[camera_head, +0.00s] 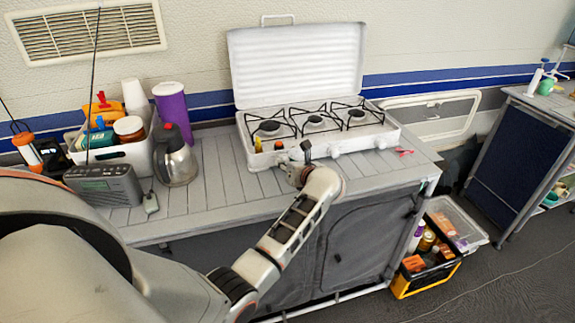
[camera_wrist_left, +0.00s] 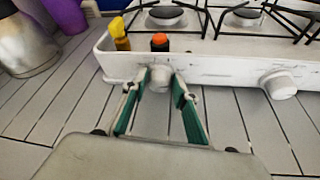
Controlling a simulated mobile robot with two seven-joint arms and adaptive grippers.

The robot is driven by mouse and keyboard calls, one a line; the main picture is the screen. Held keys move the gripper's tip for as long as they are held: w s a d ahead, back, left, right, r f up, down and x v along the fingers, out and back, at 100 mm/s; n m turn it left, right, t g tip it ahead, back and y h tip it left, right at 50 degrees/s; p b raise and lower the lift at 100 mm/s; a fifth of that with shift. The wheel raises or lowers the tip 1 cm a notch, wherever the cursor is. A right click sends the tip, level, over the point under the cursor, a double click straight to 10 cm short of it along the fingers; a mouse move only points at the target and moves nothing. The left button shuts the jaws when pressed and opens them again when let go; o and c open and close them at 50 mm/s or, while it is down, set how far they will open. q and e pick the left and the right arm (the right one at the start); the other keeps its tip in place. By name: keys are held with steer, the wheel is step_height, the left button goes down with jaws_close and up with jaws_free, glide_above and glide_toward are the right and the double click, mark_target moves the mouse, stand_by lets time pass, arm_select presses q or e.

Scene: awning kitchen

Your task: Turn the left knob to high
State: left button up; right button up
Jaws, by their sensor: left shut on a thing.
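The white camping stove (camera_head: 345,137) stands open on the slatted counter, with three burners and white knobs along its front. My left gripper (camera_head: 298,158) reaches the left part of the stove's front and covers the left knob there. In the left wrist view the left knob (camera_wrist_left: 159,77) sits between the green-padded fingertips of my left gripper (camera_wrist_left: 158,84), which are shut on it from both sides. The knob's marking is too small to read. The middle knob (camera_wrist_left: 283,87) is free, to the right. My right gripper is not in view.
Small yellow and orange-topped bottles (camera_wrist_left: 159,42) stand on the stove just behind the left knob. A kettle (camera_head: 175,160), a radio (camera_head: 105,185) and a filled white bin (camera_head: 128,156) stand to the left. The counter (camera_head: 225,185) in front of the stove is mostly clear.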

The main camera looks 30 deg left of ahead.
arm_select(q)
steer(key=n+b, duration=0.1)
steer(key=n+t+h+b, duration=0.1)
steer(key=b, duration=0.1)
steer(key=n+b, duration=0.1)
steer(key=shift+s+a+f+t+h, duration=0.15)
steer(key=shift+s+f+t+h, duration=0.15)
steer(key=shift+f+t, duration=0.1)
steer(key=shift+n+b, duration=0.3)
steer(key=shift+b, duration=0.35)
steer(key=shift+n+b, duration=0.3)
steer(key=shift+a+r+n+t+h+b, duration=0.1)
steer(key=shift+n+t+h+b, duration=0.5)
steer(key=shift+b, duration=0.4)
steer(key=shift+r+n+t, duration=0.2)
steer(key=shift+n+t, duration=0.1)
steer(key=shift+n, duration=0.1)
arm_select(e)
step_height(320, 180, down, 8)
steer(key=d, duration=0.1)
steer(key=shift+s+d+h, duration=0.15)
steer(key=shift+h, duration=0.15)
arm_select(q)
steer(key=o, duration=0.9)
steer(key=shift+r, duration=0.15)
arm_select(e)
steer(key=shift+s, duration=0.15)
